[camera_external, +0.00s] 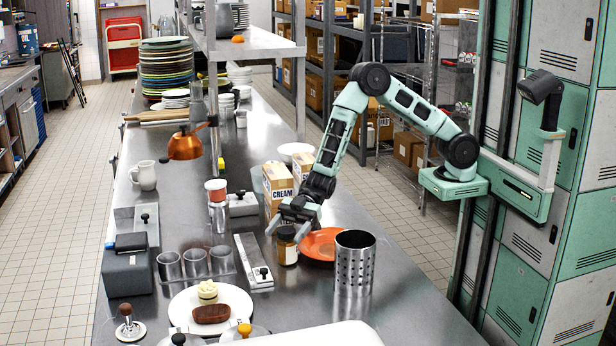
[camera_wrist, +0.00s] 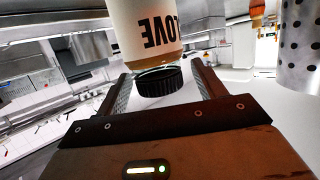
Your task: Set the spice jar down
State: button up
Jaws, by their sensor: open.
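The spice jar (camera_external: 287,250) has a dark lid, amber contents and a pale label. It stands upright on the steel counter, just left of the orange plate (camera_external: 322,243). The wrist view shows the jar (camera_wrist: 148,28) upside down, with "LOVE" readable on its label. My gripper (camera_external: 288,222) is at the height of the jar's lid. In the wrist view its two fingers (camera_wrist: 165,88) are apart, one on either side of the black lid. The jar's underside is hidden.
A perforated steel cylinder (camera_external: 355,262) stands right of the plate. Cartons (camera_external: 277,188) stand behind the jar. A lidded steel container (camera_external: 254,262) is close on the left. Several metal cups (camera_external: 195,264) and a white plate with food (camera_external: 183,306) are farther left.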

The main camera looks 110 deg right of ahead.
jog(key=c, duration=1.3)
jog(key=shift+r, duration=0.1)
